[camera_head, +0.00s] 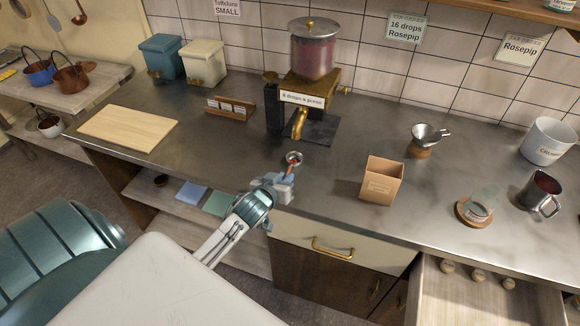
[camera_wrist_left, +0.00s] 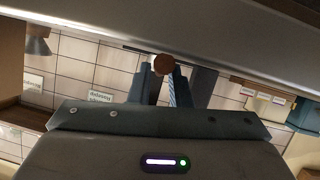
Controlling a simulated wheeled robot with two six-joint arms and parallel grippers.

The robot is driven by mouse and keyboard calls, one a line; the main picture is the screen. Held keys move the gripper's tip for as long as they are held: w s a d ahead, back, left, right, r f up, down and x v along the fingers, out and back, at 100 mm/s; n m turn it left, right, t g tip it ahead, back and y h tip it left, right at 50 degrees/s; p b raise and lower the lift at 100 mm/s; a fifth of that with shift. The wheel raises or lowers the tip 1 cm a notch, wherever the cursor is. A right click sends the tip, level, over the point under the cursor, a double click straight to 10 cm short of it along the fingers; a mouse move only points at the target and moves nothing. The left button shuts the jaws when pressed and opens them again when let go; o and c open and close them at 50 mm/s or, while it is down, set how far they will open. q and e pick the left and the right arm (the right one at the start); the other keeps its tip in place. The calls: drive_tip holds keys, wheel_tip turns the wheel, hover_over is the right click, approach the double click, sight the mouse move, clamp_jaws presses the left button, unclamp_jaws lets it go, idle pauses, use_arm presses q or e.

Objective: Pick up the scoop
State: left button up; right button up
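The scoop (camera_head: 293,158) has a small round metal bowl and a reddish handle. It is at the front edge of the counter, in front of the dispenser. My left gripper (camera_head: 286,178) is around the handle and appears shut on it, with the bowl beyond the fingers. In the left wrist view, a round brown end, likely of the handle (camera_wrist_left: 163,65), shows at the fingers (camera_wrist_left: 172,84); the bowl is not visible there. Whether the scoop touches the counter is unclear. My right gripper is not in view.
The dispenser (camera_head: 314,55) with a brass spout (camera_head: 299,122) stands behind the scoop. A cutting board (camera_head: 128,128) lies left. To the right are a cardboard box (camera_head: 382,180), a metal funnel (camera_head: 428,137), a glass jar (camera_head: 482,202) and a metal mug (camera_head: 541,194). A drawer (camera_head: 480,300) is open.

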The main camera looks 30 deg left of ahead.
use_arm(q)
drive_tip(key=shift+w+f, duration=0.2)
drive_tip(key=shift+w, duration=0.2)
drive_tip(key=shift+s, duration=0.1)
clamp_jaws()
drive_tip(key=shift+r, duration=0.15)
